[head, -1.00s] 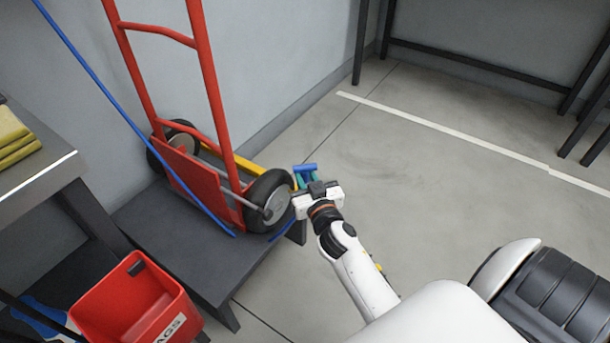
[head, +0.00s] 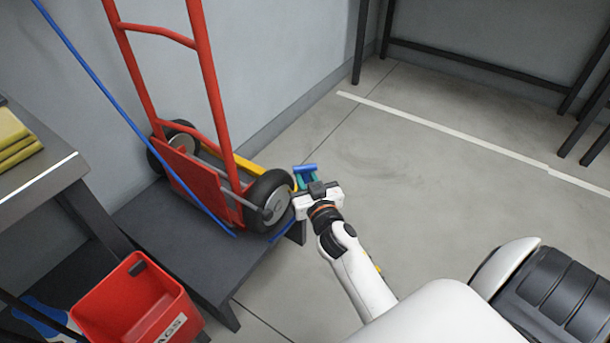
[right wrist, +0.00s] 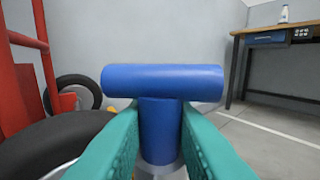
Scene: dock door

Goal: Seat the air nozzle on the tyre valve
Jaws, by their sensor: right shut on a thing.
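My right gripper (head: 305,183) is shut on the blue air nozzle (head: 304,168), just right of the near wheel of the red hand truck. In the right wrist view the nozzle (right wrist: 160,125) is a T shape, its stem between the teal fingers (right wrist: 158,150) and its crossbar above them. The near tyre (head: 268,200) has a grey hub (head: 279,204); the tyre also shows at lower left in the right wrist view (right wrist: 50,145). The valve cannot be made out, and the nozzle's lower end is hidden. My left gripper is not in view.
The red hand truck (head: 211,85) stands on a low dark platform (head: 185,245). A blue hose (head: 95,80) slants down beside it. A red bin (head: 130,300) and a bench (head: 40,180) are at left. The floor (head: 440,200) at right is clear.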

